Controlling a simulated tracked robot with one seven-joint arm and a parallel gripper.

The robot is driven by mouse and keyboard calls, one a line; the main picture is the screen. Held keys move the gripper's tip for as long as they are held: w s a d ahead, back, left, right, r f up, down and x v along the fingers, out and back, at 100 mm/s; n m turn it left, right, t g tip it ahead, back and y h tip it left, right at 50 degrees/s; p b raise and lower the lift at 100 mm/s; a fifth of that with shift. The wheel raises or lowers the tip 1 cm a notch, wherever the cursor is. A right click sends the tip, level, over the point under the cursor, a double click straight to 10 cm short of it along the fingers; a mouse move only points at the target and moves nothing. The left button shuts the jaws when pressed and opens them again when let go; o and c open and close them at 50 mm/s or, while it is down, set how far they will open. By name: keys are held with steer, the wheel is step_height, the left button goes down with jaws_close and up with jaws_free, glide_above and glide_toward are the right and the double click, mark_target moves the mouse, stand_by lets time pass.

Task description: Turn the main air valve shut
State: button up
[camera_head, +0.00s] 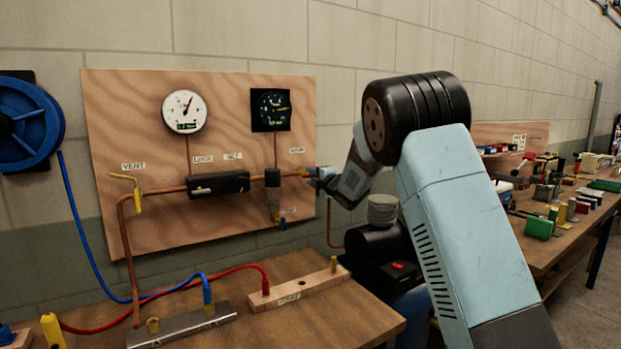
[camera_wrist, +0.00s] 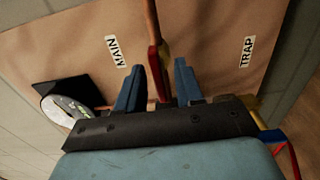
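The main air valve sits at the right end of the copper pipe on the plywood panel, under the MAIN label (camera_wrist: 115,51). Its red lever (camera_wrist: 156,72) shows edge-on in the wrist view. My gripper (camera_wrist: 160,82) has its two blue fingers apart, one on each side of the lever, with a visible gap towards the right finger. The fingers look open around the lever rather than closed on it. In the head view my gripper (camera_head: 316,174) is at the panel's right edge and hides most of the valve.
The plywood panel (camera_head: 130,100) carries a white gauge (camera_head: 185,111), a black gauge (camera_head: 271,109), a black regulator body (camera_head: 218,184) and a yellow vent handle (camera_head: 137,195). Below is a wooden bench (camera_head: 330,312) with red and blue hoses. A TRAP label (camera_wrist: 247,52) is near the fingers.

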steer(key=shift+w+a, duration=0.35)
steer(key=shift+w, duration=0.15)
steer(key=shift+c, duration=0.3)
jaws_close()
steer(key=shift+a, duration=0.1)
